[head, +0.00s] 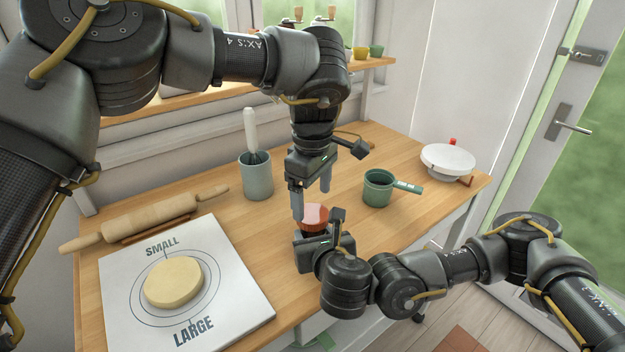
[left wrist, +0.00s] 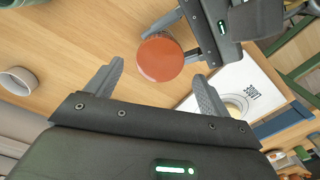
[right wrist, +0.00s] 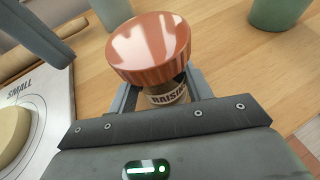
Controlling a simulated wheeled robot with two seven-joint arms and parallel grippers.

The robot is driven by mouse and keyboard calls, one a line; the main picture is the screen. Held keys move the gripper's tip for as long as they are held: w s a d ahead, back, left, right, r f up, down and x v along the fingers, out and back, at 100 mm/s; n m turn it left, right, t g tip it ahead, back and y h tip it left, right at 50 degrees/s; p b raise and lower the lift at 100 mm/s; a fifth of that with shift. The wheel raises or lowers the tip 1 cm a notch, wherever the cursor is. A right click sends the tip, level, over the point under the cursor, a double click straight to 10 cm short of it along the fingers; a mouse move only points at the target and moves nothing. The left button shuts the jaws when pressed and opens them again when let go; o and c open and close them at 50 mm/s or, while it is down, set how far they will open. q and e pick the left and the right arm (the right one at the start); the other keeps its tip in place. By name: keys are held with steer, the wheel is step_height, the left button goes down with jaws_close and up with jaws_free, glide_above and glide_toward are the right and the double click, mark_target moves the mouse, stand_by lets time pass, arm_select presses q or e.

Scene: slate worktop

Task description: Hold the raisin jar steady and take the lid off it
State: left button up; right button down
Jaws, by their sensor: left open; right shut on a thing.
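My right gripper (right wrist: 160,85) is shut on the jar's body, below the lid. My left gripper (head: 311,203) is open and empty above the jar, pointing down. In the left wrist view its fingers (left wrist: 153,82) are spread wide, with the lid beyond and between them, apart from both.
A white board (head: 250,285) with dough (head: 174,282) lies at left, a rolling pin (head: 145,218) behind it. A grey-green crock (head: 256,178) with a whisk stands behind the jar. A green cup (head: 378,190) and a white scale-like item (head: 448,160) are to the right.

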mark_target(312, 213)
arm_select(q)
steer(key=shift+f, duration=2.05)
